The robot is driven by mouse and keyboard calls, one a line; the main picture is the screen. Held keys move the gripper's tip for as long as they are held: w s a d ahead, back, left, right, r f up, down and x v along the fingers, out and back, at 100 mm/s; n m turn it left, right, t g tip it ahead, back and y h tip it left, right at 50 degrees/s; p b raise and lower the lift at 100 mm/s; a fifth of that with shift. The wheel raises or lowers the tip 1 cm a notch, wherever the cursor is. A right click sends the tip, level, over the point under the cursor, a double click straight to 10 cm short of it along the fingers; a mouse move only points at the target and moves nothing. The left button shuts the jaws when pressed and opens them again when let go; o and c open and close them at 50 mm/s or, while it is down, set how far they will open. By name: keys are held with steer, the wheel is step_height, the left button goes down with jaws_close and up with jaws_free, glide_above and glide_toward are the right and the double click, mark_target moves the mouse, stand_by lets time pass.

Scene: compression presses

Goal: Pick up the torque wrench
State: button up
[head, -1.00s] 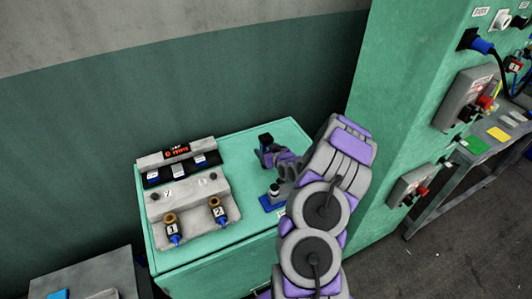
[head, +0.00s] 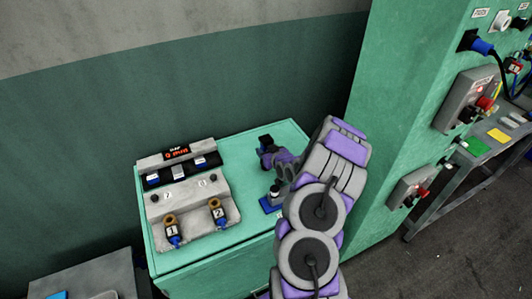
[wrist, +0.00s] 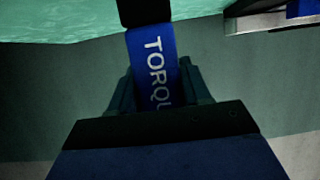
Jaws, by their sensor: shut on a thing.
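The torque wrench shows in the wrist view as a blue handle (wrist: 158,75) with white lettering "TORQU" and a black part above it. My gripper (wrist: 157,92) is shut on this handle, with a dark finger on each side. The rest of the wrench is out of frame or hidden. In the head view, my gripper (head: 267,145) is a small dark shape above the back right of the green bench (head: 195,262). The wrench cannot be made out clearly there.
A grey control box (head: 190,215) with a red display and tags 1 and 2 stands on the bench, left of my arm. A small blue-based item (head: 270,204) sits below my gripper. A tall green cabinet (head: 385,130) with switches rises to the right.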

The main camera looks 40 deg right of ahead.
mark_target(266, 138)
jaws_close()
steer(key=shift+d+r, duration=0.1)
steer(key=shift+r, duration=0.05)
steer(key=shift+r, duration=0.55)
step_height(266, 138, up, 9)
steer(key=shift+f+p, duration=0.1)
steer(key=shift+p, duration=0.9)
